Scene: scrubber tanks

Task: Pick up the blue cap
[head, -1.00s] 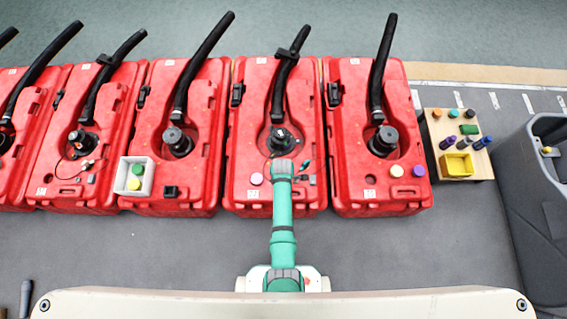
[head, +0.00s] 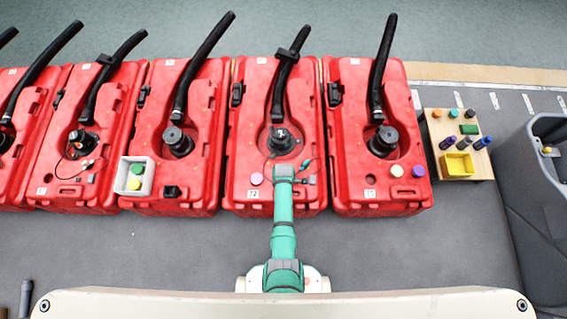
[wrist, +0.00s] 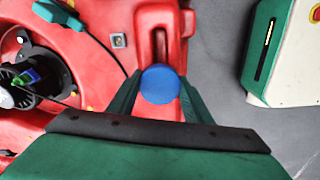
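The blue cap (wrist: 159,84) shows in the wrist view as a round, plain blue disc. It lies between the two dark green fingers of my gripper (wrist: 160,90), one at its left edge and one at its right. I see no clear gap between fingers and cap, but I cannot tell whether they press on it. Its underside is hidden, so I cannot tell whether it touches the red tank (wrist: 190,22). In the head view I cannot make out the blue cap; my arm covers that part of the tank (head: 240,190).
A black hose connection (wrist: 25,75) and a thin dark cable lie left in the wrist view. Red tanks stand on both sides. A grey bin (head: 124,187) and a wooden board (head: 432,150) with coloured parts stand farther out.

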